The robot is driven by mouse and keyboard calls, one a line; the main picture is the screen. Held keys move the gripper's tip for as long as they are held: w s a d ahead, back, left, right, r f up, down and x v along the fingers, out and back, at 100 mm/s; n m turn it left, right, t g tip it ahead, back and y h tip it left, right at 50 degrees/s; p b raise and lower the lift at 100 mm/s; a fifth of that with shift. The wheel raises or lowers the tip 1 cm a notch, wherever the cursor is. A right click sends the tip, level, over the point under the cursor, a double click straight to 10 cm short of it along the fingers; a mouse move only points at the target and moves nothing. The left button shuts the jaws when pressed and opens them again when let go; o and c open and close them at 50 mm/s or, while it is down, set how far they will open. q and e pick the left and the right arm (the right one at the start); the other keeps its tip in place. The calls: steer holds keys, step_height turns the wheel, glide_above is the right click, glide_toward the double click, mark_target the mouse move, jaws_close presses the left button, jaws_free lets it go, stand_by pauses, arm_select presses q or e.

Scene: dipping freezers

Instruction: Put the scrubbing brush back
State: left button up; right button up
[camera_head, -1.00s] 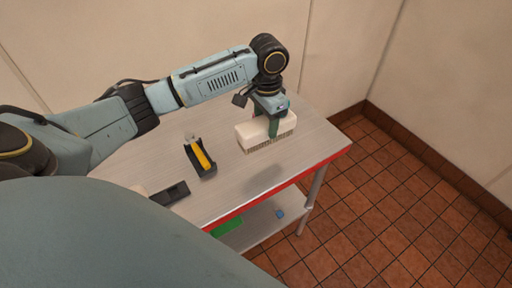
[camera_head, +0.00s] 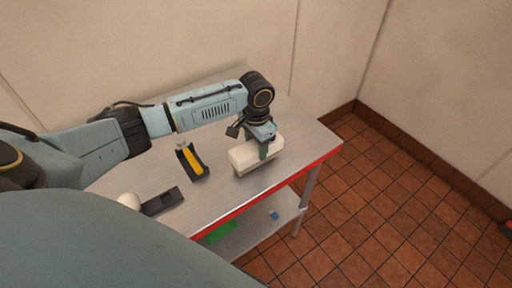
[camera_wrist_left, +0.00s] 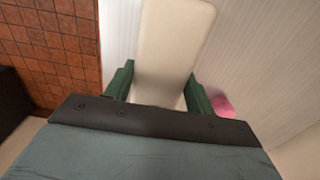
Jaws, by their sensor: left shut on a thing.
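The scrubbing brush (camera_head: 243,158) has a cream block and bristles facing down. It is at the right part of the metal table (camera_head: 222,195) in the head view. My left gripper (camera_head: 264,152) is shut on the brush from above. In the left wrist view the brush (camera_wrist_left: 170,45) lies between the green fingers of my left gripper (camera_wrist_left: 160,90). The brush is at or just above the tabletop; I cannot tell whether its bristles touch. My right gripper is not in view.
A black holder with a yellow item (camera_head: 192,161) stands left of the brush. A black object (camera_head: 162,201) and a rounded pale object (camera_head: 129,201) lie near the front left. A lower shelf holds a green item (camera_head: 219,232) and a small blue item (camera_head: 274,215). A pink patch (camera_wrist_left: 222,106) shows in the wrist view.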

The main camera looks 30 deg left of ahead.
mark_target(254, 145)
arm_select(q)
steer(key=shift+f, duration=0.65)
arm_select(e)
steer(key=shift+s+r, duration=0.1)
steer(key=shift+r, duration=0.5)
arm_select(q)
steer(key=shift+f, duration=0.15)
steer(key=o, duration=0.9)
steer(key=shift+f, duration=0.1)
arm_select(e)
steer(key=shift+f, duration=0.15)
arm_select(q)
steer(key=r, duration=1.3)
steer(key=shift+s+a+r+b, duration=0.15)
steer(key=shift+a+r+b, duration=0.15)
steer(key=shift+b, duration=0.1)
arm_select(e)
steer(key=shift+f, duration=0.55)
arm_select(q)
steer(key=shift+f, duration=0.1)
